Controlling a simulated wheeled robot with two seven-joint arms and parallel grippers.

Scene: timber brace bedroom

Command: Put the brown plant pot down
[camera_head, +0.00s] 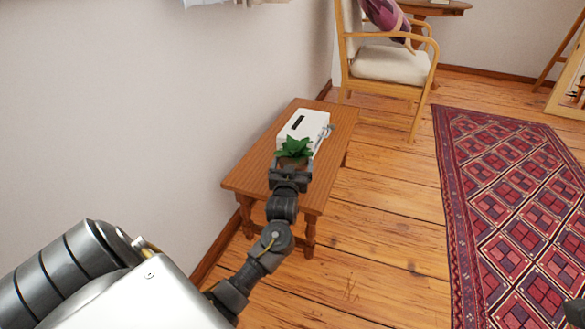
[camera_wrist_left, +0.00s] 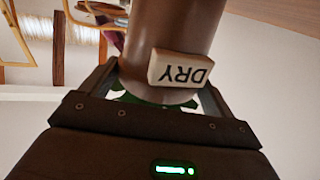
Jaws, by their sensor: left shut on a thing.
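The brown plant pot (camera_wrist_left: 172,50) fills the upper middle of the left wrist view, upside down in that picture, with a pale block lettered DRY (camera_wrist_left: 180,72) on its side. Green leaves (camera_head: 294,148) of its plant show in the head view, where the gripper hides much of the pot. My left gripper (camera_head: 290,168) is shut on the pot, over the small wooden table (camera_head: 244,178). I cannot tell whether the pot's base touches the tabletop.
A white box (camera_head: 305,126) stands on the table just behind the plant. The near left tabletop is bare. The wall (camera_head: 130,110) runs along the table's left side. A cushioned armchair (camera_head: 390,64) stands behind, and a red patterned rug (camera_head: 510,190) lies at right.

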